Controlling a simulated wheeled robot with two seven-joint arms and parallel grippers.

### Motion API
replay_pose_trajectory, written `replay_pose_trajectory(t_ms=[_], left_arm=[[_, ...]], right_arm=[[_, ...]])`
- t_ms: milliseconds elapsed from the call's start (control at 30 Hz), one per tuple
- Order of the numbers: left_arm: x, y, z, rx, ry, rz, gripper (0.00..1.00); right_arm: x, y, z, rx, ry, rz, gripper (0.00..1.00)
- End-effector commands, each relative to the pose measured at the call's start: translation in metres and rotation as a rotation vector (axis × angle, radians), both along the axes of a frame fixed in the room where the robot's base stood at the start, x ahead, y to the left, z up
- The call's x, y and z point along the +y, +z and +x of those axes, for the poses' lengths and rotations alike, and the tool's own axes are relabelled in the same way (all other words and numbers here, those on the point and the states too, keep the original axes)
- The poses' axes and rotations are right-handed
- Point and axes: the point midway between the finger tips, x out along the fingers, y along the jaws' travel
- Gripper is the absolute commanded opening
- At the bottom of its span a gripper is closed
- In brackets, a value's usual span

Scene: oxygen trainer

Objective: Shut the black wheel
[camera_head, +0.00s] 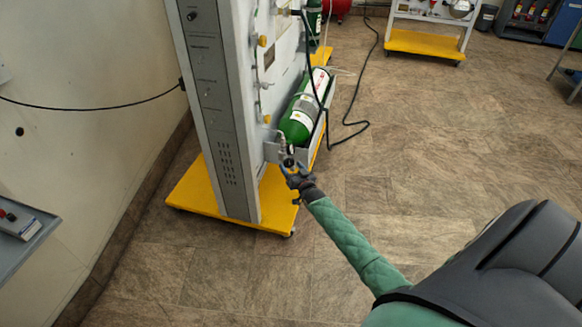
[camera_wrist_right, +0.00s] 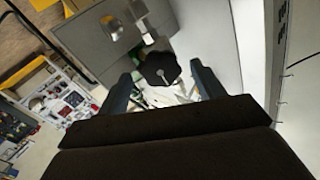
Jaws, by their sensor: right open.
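The black wheel (camera_wrist_right: 158,69) is a small lobed knob with a light centre, near the middle of the right wrist view. It is on a fitting at the grey bracket of the trainer panel. My right gripper (camera_wrist_right: 163,82) is open, with one finger on each side of the wheel; I cannot tell whether they touch it. In the head view my right gripper (camera_head: 292,172) is at the valve end of the green oxygen cylinder (camera_head: 299,118), and hides most of the wheel there. My left gripper is not in view.
The trainer's tall grey panel (camera_head: 212,100) stands on a yellow base (camera_head: 190,190) beside the gripper. A black hose (camera_head: 346,125) hangs and lies on the floor to the right. A grey tray (camera_head: 25,235) is at the far left. The tiled floor at right is open.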

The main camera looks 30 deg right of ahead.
Motion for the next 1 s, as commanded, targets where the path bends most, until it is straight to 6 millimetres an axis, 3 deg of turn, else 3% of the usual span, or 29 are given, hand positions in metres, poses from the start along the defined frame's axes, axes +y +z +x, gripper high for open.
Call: replay_pose_trajectory(t_ms=[400,1000], left_arm=[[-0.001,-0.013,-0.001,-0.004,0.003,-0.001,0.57],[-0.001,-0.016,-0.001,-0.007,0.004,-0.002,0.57]], right_arm=[[0.006,-0.002,-0.053,0.001,-0.001,0.0,0.67],[0.007,-0.001,-0.063,0.001,-0.001,0.0,0.67]])
